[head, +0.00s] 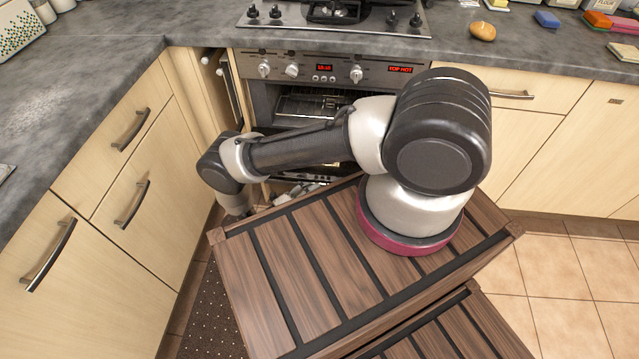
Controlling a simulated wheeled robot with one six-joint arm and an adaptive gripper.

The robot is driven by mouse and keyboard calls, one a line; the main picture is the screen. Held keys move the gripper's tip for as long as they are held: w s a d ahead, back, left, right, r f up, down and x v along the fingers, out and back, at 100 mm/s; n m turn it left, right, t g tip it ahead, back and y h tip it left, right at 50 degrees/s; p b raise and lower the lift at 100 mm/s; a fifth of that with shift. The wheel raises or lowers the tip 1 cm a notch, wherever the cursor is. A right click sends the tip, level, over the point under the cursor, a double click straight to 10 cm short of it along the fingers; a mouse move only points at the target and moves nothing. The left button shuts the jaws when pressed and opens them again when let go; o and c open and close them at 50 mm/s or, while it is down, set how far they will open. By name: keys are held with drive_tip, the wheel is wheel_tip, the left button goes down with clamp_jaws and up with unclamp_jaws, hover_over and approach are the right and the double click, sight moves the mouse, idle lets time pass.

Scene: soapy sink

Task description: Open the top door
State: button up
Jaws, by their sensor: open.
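The built-in oven (258,100) stands under the hob, behind my arm. Its upper compartment (305,106) shows a wire rack; I cannot tell whether I see it through glass or an opening. A lower lit part shows beneath my forearm. My arm reaches left and bends down at the wrist. My gripper (298,190) is open, low in front of the oven, and mostly hidden behind the wooden slatted top. I see nothing between its fingers. Contact with the oven cannot be told.
A narrow cupboard space with white knobs (205,60) stands left of the oven. Wooden drawers and cupboards (130,225) line the left; more stand right (575,140). The slatted wooden top (290,290) lies below my arm. Tiled floor (570,300) is clear at right.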

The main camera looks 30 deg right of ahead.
drive_tip(key=v, duration=0.7)
drive_tip(key=shift+a, duration=0.1)
